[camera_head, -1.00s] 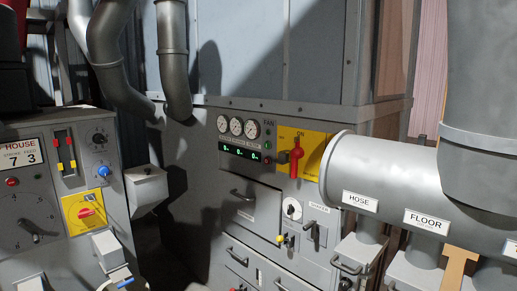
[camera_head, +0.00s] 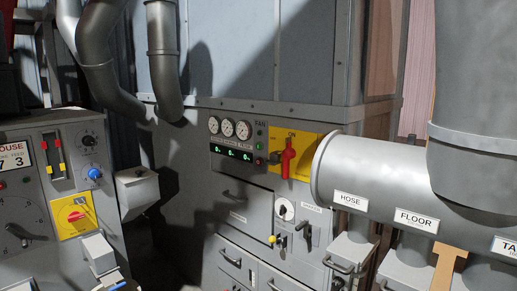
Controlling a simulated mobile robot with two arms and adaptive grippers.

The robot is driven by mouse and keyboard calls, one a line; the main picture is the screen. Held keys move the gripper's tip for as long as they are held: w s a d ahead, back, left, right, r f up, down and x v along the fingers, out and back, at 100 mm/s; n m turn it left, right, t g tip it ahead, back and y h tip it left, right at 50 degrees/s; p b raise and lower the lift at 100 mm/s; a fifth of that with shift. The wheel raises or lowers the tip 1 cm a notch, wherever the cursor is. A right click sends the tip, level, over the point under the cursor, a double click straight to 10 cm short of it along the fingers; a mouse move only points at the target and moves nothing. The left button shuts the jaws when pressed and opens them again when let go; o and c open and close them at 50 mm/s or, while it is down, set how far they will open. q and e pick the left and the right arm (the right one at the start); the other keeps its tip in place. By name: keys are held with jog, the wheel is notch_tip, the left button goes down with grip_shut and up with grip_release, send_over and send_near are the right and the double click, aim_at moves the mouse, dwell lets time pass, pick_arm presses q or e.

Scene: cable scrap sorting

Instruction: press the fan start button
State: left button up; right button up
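The fan control panel (camera_head: 232,139) is on the front of the grey cabinet, under a "FAN" label. A small green button (camera_head: 259,146) is at its right end, with a small red button (camera_head: 259,160) below it. The panel has three round gauges (camera_head: 228,128) above a dark display (camera_head: 232,152) with green digits. A red lever (camera_head: 288,158) stands on a yellow plate marked "ON", just right of the buttons. Neither of my grippers is in view, and nothing covers the two buttons.
A large grey duct (camera_head: 375,180) labelled "HOSE" and "FLOOR" juts in front of the cabinet at the right. A control console (camera_head: 40,175) with switches and knobs stands at the left. A grey hopper (camera_head: 137,190) sits between console and cabinet. Cabinet drawers with handles are below.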

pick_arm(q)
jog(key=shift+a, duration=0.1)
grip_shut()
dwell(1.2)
